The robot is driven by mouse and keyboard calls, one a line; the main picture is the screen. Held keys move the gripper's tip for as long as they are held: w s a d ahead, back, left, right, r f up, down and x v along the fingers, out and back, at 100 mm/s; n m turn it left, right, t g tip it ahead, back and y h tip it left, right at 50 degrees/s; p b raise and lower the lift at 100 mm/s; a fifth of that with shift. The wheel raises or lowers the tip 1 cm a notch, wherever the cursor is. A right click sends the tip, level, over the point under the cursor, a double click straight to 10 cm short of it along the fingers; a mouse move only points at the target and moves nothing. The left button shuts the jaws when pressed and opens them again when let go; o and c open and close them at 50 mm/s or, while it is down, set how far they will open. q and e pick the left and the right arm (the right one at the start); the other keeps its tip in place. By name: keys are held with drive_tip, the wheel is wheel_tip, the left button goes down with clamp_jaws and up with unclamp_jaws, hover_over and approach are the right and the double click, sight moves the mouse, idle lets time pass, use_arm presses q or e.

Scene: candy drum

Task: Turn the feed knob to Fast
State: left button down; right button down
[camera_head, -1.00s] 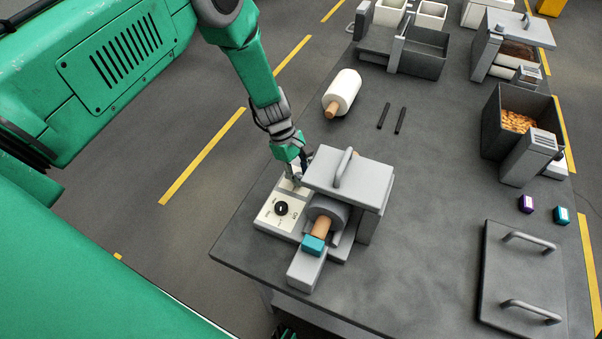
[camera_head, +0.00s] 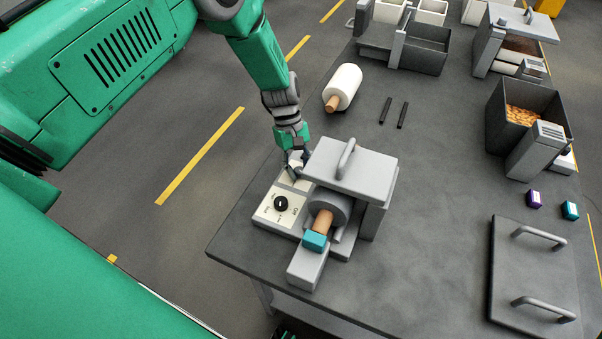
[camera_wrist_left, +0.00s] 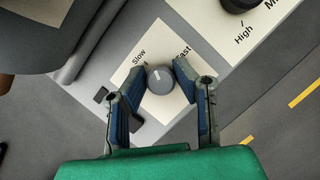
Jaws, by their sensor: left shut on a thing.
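The feed knob (camera_wrist_left: 160,80) is a small grey dial with a white mark, on a cream plate (camera_wrist_left: 133,68) with Slow printed at its left and Fast at its right. The mark points up and slightly left in the left wrist view, between the two words. My left gripper (camera_wrist_left: 165,70) is shut on the knob, one finger on each side. In the head view my left gripper (camera_head: 295,167) is at the back of the machine's control panel (camera_head: 269,213) and hides the knob.
A black knob (camera_head: 281,203) sits nearer on the same panel; part of it, with High, shows in the left wrist view (camera_wrist_left: 238,3). The grey machine lid (camera_head: 365,172) stands close right of my gripper. A white roll (camera_head: 346,84) lies behind on the table (camera_head: 430,190).

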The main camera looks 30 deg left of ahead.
use_arm(q)
drive_tip(key=m, duration=0.1)
drive_tip(key=m+b, duration=0.1)
drive_tip(key=m, duration=0.1)
drive_tip(key=shift+w+a+g+y, duration=0.25)
drive_tip(key=shift+g+y, duration=0.15)
drive_tip(key=m+y+b, duration=0.1)
drive_tip(key=m+b, duration=0.1)
drive_tip(key=m, duration=0.1)
drive_tip(key=shift+g, duration=0.3)
drive_tip(key=m, duration=0.2)
drive_tip(key=m+y, duration=0.1)
drive_tip(key=shift+d+r+m+g+b, duration=0.1)
drive_tip(key=shift+d+m+g+b, duration=0.05)
drive_tip(key=shift+m+g+b, duration=0.2)
drive_tip(key=shift+m+y, duration=0.7)
drive_tip(key=shift+m, duration=0.75)
drive_tip(key=c, duration=1.5)
unclamp_jaws()
drive_tip(key=shift+o, duration=1)
drive_tip(key=shift+w+d, duration=0.1)
